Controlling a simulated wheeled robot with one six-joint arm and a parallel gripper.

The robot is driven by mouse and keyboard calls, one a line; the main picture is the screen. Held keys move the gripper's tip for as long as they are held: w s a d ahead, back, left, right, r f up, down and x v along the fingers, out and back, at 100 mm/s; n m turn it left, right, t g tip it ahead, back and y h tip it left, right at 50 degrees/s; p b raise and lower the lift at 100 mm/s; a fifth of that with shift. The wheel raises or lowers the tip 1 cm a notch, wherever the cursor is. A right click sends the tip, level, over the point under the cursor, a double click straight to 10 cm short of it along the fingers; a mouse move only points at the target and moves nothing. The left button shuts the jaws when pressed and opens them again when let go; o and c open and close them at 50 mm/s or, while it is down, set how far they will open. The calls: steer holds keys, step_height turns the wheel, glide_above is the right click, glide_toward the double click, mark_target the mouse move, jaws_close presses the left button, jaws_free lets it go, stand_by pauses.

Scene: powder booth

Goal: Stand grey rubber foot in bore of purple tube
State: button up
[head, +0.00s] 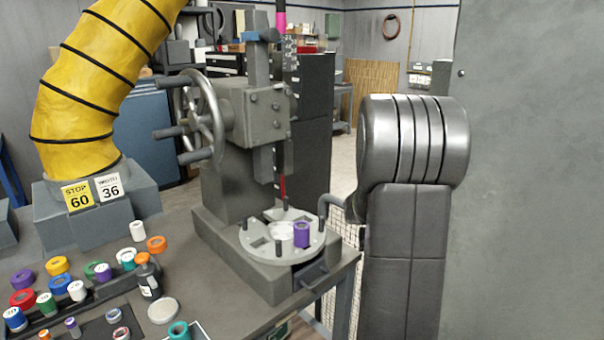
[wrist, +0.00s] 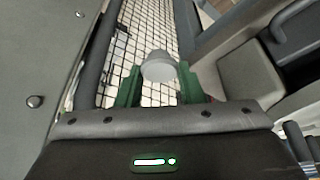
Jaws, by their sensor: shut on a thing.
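In the wrist view my gripper (wrist: 159,82) has two green fingers shut on the grey rubber foot (wrist: 159,66), a pale grey, round, capped piece. It is held above open space with wire mesh behind it. In the head view a purple tube (head: 302,235) stands upright on the round plate (head: 282,257) of the press; its bore faces up. The purple tube does not show in the wrist view. My gripper and the foot are not visible in the head view, where my arm fills the right side.
The grey press (head: 245,120) with its handwheel (head: 203,118) stands behind the plate, its ram above it. Short posts rise from the plate, and a white round piece (head: 280,235) lies beside the tube. Several coloured rings and a dark bottle (head: 148,280) crowd the bench at left.

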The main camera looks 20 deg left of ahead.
steer(key=s+a+r+n+g+y+p, duration=0.1)
steer(key=s+a+r+n+p, duration=0.25)
steer(key=a+r, duration=0.65)
steer(key=s+a+r+n+g+y+p, duration=0.15)
steer(key=s+a+r+n, duration=0.25)
steer(key=a+r, duration=0.55)
steer(key=shift+t, duration=0.35)
steer(key=shift+w+d+f+b, duration=0.15)
steer(key=shift+f+b, duration=0.8)
steer(key=shift+f, duration=0.5)
steer(key=shift+w+d+f+b, duration=0.1)
steer(key=shift+f+b, duration=0.85)
steer(key=shift+f, duration=0.45)
steer(key=shift+f+b, duration=0.6)
steer(key=shift+f, duration=0.25)
steer(key=o, duration=1)
steer(key=shift+o, duration=0.2)
steer(key=b+v, duration=0.1)
steer(key=v, duration=1.3)
